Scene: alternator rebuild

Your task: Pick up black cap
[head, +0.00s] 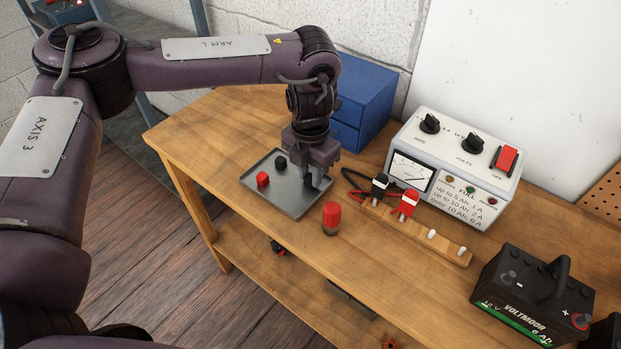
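The black cap (281,163) is a small dark block on the grey metal tray (297,209), near the tray's far side. A red cap (263,179) sits beside it, closer to the tray's left edge. My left gripper (317,184) points down over the right part of the tray, to the right of the black cap and apart from it. Its fingers look spread, with no object clearly seen between them. How high the fingertips are above the tray is hard to tell. My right gripper is not in view.
A red-topped cylinder (331,217) stands just right of the tray. Behind are a blue box (365,105) and a charger (455,165). Black and red clamps (408,204) sit on a wooden strip (448,252). A battery (530,300) stands at right. Bench front is mostly clear.

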